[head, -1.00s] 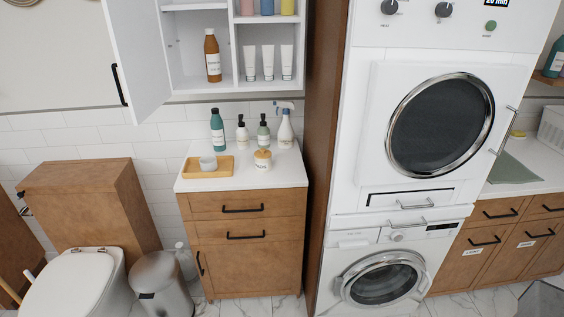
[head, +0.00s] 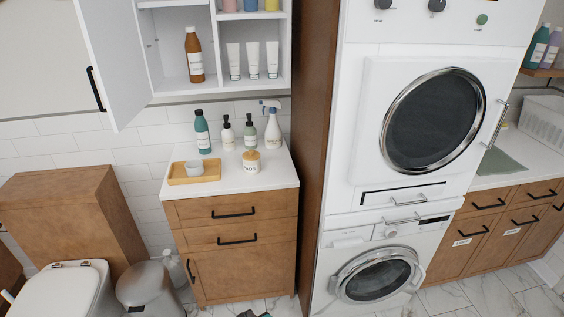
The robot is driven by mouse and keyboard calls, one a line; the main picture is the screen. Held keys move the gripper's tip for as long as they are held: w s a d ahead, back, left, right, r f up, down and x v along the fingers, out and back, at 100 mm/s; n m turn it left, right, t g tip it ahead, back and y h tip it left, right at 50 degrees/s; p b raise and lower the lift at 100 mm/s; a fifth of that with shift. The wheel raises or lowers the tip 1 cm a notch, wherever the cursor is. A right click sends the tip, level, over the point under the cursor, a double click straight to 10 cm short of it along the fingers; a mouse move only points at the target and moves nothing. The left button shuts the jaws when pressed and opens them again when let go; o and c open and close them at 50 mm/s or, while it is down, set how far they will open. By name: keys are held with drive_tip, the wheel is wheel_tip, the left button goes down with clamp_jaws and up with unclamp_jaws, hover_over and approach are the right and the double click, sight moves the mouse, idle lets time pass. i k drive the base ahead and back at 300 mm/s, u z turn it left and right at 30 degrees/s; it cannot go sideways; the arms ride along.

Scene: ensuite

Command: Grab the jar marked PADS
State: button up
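A small white jar with a wooden lid (head: 251,163) stands upright on the white top of the wooden cabinet (head: 228,180), near its right side. Its front label is too small to read. Its front is unobstructed, and the bottles stand behind it. A small dark shape at the bottom edge of the head view, in front of the cabinet, may be the tip of my gripper (head: 254,314). Too little of it shows to tell whether it is open or shut. It is well below and apart from the jar.
A yellow tray (head: 178,181) with a small cup (head: 194,168) lies left of the jar. A teal bottle (head: 202,132), two pump bottles and a spray bottle (head: 272,131) stand behind. An open wall cabinet (head: 146,60) hangs above. A tall washer-dryer unit (head: 350,150) stands right.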

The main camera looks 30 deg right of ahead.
sight(250, 168)
drive_tip(key=z, duration=0.65)
drive_tip(key=k, duration=1)
drive_tip(key=u, duration=0.05)
drive_tip(key=i, duration=0.9)
